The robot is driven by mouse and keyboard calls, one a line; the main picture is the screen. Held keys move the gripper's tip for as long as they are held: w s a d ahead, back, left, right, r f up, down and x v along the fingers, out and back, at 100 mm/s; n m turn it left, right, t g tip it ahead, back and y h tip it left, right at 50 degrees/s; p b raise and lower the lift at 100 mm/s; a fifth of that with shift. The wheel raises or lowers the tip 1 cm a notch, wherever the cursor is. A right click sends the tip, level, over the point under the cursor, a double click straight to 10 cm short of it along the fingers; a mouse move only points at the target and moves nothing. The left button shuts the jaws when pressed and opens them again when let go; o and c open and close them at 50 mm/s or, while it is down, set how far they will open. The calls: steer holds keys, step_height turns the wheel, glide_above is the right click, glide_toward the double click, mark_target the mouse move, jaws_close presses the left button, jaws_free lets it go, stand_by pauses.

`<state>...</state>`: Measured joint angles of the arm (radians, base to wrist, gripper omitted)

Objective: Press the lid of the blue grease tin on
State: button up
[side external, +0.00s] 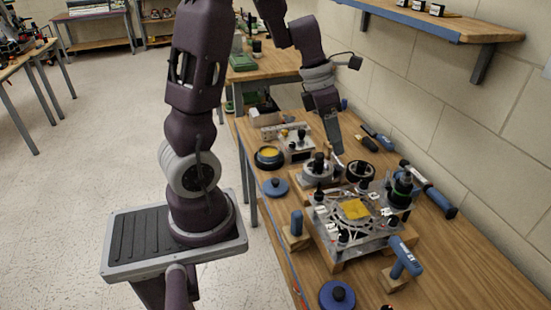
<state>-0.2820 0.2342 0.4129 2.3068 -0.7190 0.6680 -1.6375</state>
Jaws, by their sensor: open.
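A larger-looking blue knobbed disc (338,296) lies at the near edge; I cannot tell for certain which one is the tin's lid. My gripper (337,151) points down, right of the tin and beyond both discs, above the back of the bench. It is open and seems empty; its fingertips are small and hard to make out.
A metal plate fixture (358,210) with a yellow square fills the middle of the bench (440,270). Round metal parts (318,170) stand between it and the tin. A blue-handled tool (405,257) stands at the near right. The wall and shelf (440,22) bound the right side.

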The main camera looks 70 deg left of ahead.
steer(key=s+a+f+n+g+y, duration=0.1)
steer(key=s+a+f+n, duration=0.2)
steer(key=a+f+n, duration=0.9)
steer(key=n+g+y, duration=0.1)
steer(key=n+g, duration=0.1)
steer(key=n, duration=0.7)
glide_above(275, 180)
step_height(275, 180, down, 4)
steer(key=f, duration=0.1)
step_height(275, 180, down, 10)
steer(key=shift+r, duration=0.25)
steer(key=shift+w, duration=0.1)
jaws_close()
steer(key=shift+r, duration=3.5)
